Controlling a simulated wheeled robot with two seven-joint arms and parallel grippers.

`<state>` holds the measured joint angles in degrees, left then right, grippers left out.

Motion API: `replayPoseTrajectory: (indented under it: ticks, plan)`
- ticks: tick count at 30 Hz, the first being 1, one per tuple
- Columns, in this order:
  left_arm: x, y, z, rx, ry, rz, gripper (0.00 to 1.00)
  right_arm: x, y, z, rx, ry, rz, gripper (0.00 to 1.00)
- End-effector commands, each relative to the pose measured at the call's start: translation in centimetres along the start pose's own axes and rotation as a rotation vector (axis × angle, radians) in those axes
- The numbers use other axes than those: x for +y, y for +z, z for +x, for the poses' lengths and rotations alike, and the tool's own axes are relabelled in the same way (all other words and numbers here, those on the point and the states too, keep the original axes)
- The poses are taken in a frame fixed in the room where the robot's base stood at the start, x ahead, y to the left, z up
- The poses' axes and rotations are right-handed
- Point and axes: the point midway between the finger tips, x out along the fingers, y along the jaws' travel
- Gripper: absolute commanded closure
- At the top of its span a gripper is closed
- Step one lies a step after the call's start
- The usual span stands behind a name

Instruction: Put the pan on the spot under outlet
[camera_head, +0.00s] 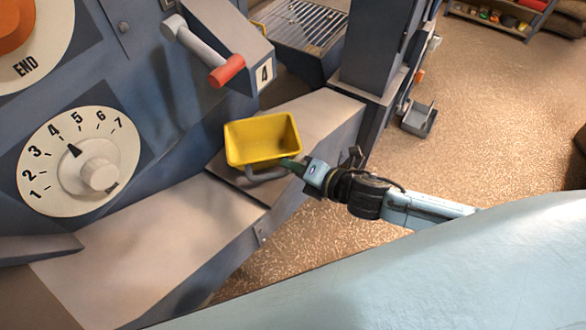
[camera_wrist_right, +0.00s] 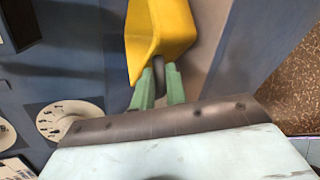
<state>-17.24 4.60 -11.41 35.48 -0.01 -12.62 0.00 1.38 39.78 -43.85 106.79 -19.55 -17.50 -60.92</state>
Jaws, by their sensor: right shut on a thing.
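The yellow pan (camera_head: 262,140) with a grey handle (camera_head: 265,174) is at the grey ledge of the machine, its open side up. My right gripper (camera_head: 292,165) is shut on the pan's handle. In the right wrist view the pan (camera_wrist_right: 160,35) is ahead of the green fingers (camera_wrist_right: 158,88), which close on the dark handle. I cannot tell whether the pan touches the ledge. No outlet is clearly seen above the pan. My left gripper is not in view.
The grey ledge (camera_head: 165,235) runs along the machine. A lever with a red grip (camera_head: 227,70) and a numbered dial (camera_head: 80,160) are on the machine's left. A grated bin (camera_head: 300,25) stands behind, and a small grey tray (camera_head: 419,119) is on the right.

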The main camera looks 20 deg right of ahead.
Motion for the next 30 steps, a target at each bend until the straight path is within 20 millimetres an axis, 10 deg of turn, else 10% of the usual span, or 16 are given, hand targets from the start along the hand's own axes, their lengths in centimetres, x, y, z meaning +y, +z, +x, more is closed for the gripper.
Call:
replayPoseTrajectory:
  ticks: [14,15,19,30]
  plan:
    - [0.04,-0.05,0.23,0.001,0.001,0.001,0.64,-0.96,-0.47,0.87,0.0,0.003,-0.002,1.0]
    - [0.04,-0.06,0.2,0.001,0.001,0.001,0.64,-1.02,-0.49,0.84,0.0,0.001,-0.001,0.82]
    - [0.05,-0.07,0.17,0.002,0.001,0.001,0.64,-0.99,-0.48,0.82,0.0,0.001,-0.001,0.65]
    - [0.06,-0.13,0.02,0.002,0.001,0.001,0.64,-0.84,-0.41,0.5,0.0,-0.001,-0.001,0.64]
